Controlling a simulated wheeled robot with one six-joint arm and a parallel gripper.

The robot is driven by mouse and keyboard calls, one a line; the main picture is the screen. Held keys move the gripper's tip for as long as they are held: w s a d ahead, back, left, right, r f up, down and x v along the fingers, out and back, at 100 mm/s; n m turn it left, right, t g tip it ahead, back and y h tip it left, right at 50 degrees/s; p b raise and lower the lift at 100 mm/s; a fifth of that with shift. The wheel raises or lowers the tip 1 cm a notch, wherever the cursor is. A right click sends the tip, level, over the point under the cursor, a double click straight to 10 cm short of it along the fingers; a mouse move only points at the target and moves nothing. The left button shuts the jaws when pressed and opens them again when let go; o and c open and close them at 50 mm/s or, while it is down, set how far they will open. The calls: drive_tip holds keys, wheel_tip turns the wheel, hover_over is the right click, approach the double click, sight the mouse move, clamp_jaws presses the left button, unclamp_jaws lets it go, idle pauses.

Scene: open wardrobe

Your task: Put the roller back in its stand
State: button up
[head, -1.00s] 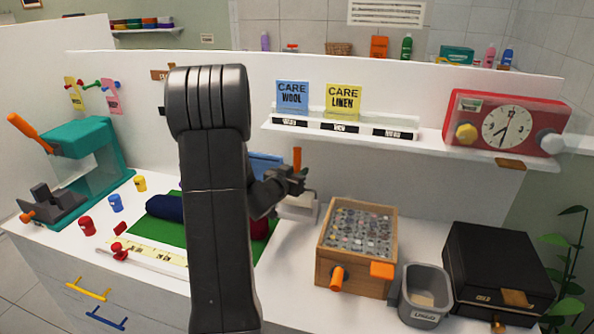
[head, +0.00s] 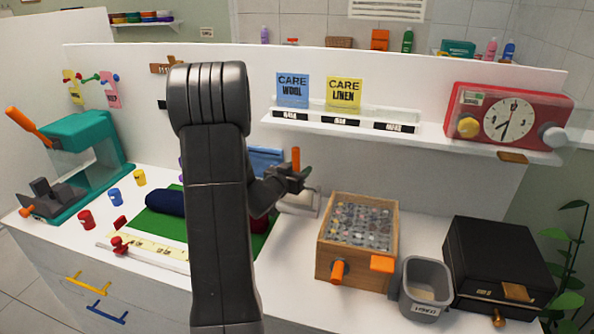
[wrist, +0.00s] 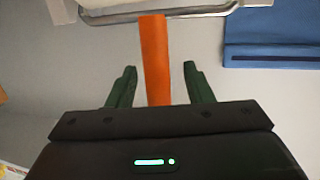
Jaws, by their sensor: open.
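The roller's orange handle (head: 296,158) stands upright behind my gripper (head: 299,178) in the head view. In the wrist view the orange handle (wrist: 155,60) rises between the two dark green fingers of my gripper (wrist: 160,85). The fingers are open, with a gap on each side of the handle. A pale stand with a metal rim (head: 300,205) is just below my gripper, and its rim (wrist: 180,13) crosses the top of the wrist view. The roller's head is mostly hidden, so I cannot tell how it sits in the stand.
A blue folded thing (head: 265,160) is beside the stand. A wooden box of buttons (head: 325,262), a grey bin (head: 441,275) and a black box (head: 497,255) are to the right. A green mat (head: 160,228) with rolled cloth lies left. A shelf (head: 350,127) is above.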

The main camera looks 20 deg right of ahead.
sight(297, 161)
drive_tip(key=b+v, duration=0.1)
drive_tip(key=v, duration=1.1)
drive_tip(key=shift+r, duration=0.2)
drive_tip(key=x, duration=1.2)
drive_tip(key=shift+d+f+p, duration=0.1)
drive_tip(key=shift+f+p, duration=0.2)
drive_tip(key=shift+f, duration=0.05)
wheel_tip(297, 161, up, 2)
drive_tip(key=shift+r, duration=0.6)
drive_tip(key=shift+f, duration=0.1)
